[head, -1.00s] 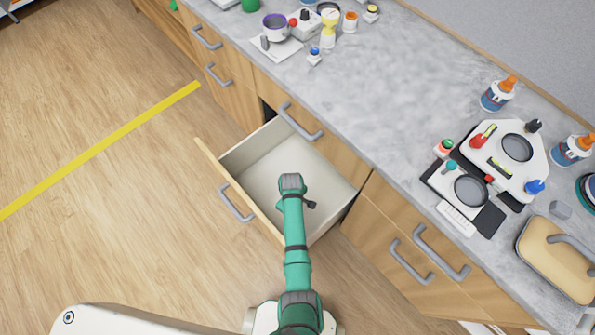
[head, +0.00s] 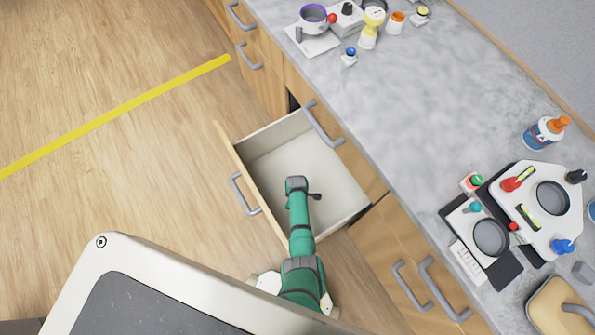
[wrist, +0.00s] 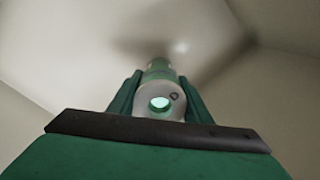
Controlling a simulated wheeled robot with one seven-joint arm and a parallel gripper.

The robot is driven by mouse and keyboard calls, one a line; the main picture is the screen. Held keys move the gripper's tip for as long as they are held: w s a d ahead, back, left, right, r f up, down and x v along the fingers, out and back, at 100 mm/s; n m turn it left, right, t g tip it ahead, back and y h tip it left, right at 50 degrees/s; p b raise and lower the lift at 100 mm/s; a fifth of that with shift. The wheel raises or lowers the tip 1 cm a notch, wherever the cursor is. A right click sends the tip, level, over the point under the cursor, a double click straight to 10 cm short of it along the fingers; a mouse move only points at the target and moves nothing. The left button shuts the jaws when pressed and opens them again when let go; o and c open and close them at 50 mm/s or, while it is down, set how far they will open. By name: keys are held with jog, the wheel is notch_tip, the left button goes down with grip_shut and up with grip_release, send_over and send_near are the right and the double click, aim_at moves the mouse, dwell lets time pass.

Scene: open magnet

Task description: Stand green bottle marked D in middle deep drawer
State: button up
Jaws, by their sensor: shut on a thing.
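The open deep drawer (head: 277,144) is pulled out from under the counter, and its pale inside looks empty apart from my arm over it. My gripper (wrist: 160,100) is shut on a green bottle (wrist: 158,70), with a finger on each side of it. The pale drawer interior (wrist: 70,50) fills the background of the wrist view. In the head view my arm hides the bottle. I cannot tell whether the bottle touches the drawer floor.
The grey counter (head: 430,100) runs along the right, with a white device (head: 552,215) and a glue bottle (head: 545,133) on it. A purple-rimmed cup (head: 313,16) stands at the far end. Closed drawers (head: 400,255) flank the open one.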

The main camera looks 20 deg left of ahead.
jog(key=shift+s+a+f, duration=0.1)
jog(key=shift+f, duration=1.85)
jog(key=shift+f, duration=0.1)
jog(key=o, duration=1.5)
jog(key=shift+c, duration=0.2)
jog(key=shift+s+r, duration=0.1)
jog(key=shift+r, duration=6.05)
